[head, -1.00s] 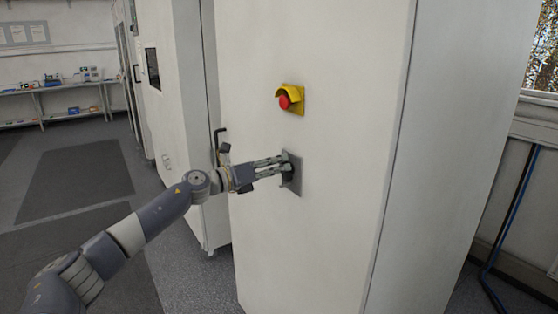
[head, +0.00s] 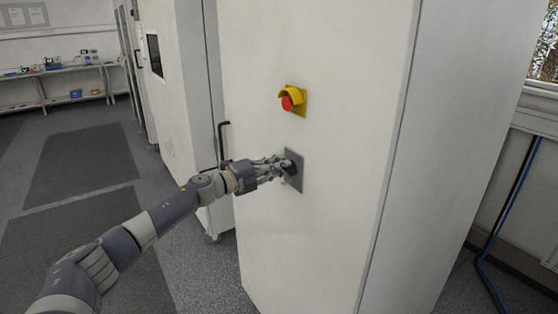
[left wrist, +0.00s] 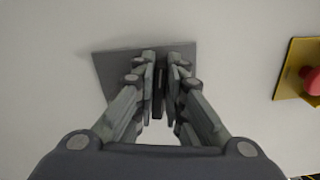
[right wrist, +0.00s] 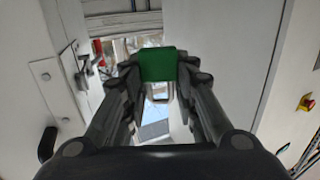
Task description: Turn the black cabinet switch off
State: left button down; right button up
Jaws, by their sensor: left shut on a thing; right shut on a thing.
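The black cabinet switch (head: 293,162) sits on a grey square plate (head: 296,183) on the white cabinet's front. My left gripper (head: 284,166) is at the plate, with its fingers closed around the switch handle. In the left wrist view the thin dark handle (left wrist: 160,88) shows between the two fingers, in front of the grey plate (left wrist: 112,68). The fingers hide most of the switch, so its exact angle is hard to tell. My right gripper (right wrist: 158,72) shows only in the right wrist view, shut on a green block (right wrist: 158,64).
A red emergency button (head: 287,103) on a yellow plate (head: 300,98) sits just above the switch. The white cabinet (head: 320,240) has a neighbouring cabinet to its left with a black door handle (head: 222,138). Shelves (head: 60,88) stand far left. The floor between is clear.

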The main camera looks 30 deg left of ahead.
pick_arm(q)
jog(key=shift+a+f+n+p, duration=0.1)
jog(key=shift+n+p, duration=0.35)
jog(key=shift+n, duration=0.55)
pick_arm(e)
jog(key=shift+r, duration=0.7)
pick_arm(q)
jog(key=c, duration=1.7)
grip_release()
jog(key=shift+f, duration=0.1)
jog(key=shift+o, duration=0.2)
jog(key=v, duration=1.2)
